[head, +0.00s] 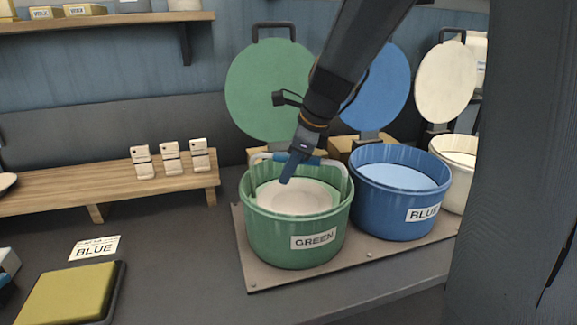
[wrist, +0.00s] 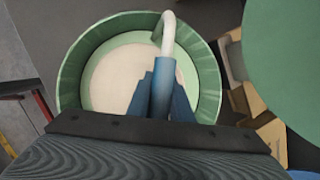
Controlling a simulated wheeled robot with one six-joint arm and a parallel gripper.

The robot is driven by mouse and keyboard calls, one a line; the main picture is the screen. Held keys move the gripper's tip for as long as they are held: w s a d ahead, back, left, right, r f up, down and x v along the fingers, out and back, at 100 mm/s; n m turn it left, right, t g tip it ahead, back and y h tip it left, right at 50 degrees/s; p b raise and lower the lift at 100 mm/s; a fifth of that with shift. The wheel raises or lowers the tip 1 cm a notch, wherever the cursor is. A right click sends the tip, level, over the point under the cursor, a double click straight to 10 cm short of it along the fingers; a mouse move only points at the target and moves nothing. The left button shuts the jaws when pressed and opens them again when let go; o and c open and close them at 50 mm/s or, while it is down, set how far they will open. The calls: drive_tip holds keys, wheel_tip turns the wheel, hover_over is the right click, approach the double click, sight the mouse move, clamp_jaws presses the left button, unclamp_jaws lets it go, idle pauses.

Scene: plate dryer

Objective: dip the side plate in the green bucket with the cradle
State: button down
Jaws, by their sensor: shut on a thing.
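The green bucket (head: 318,243) stands open, with its green lid (head: 262,85) raised behind it. The pale round side plate (head: 292,200) is inside the bucket, below its rim; it also shows in the wrist view (wrist: 112,75). I cannot tell how deep it sits in the pale green contents. The cradle's pale bent handle (head: 341,167) arches across the bucket's top, and shows in the wrist view (wrist: 168,30). My gripper (head: 291,166) is shut on the handle's blue grip at about rim height. The cradle's lower part is hidden.
The blue bucket (head: 392,214) stands open close to the right, with a cream bucket (head: 461,155) beyond it; their lids are raised. A wooden rack (head: 60,184) is at left. A yellow-green pad (head: 66,293) and a BLUE card (head: 94,248) lie at front left.

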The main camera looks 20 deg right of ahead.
sight(284, 195)
drive_tip(key=shift+f+b, duration=1.2)
drive_tip(key=shift+f, duration=1.25)
idle(1.1)
drive_tip(key=shift+r+p, duration=8.75)
drive_tip(key=shift+p, duration=0.55)
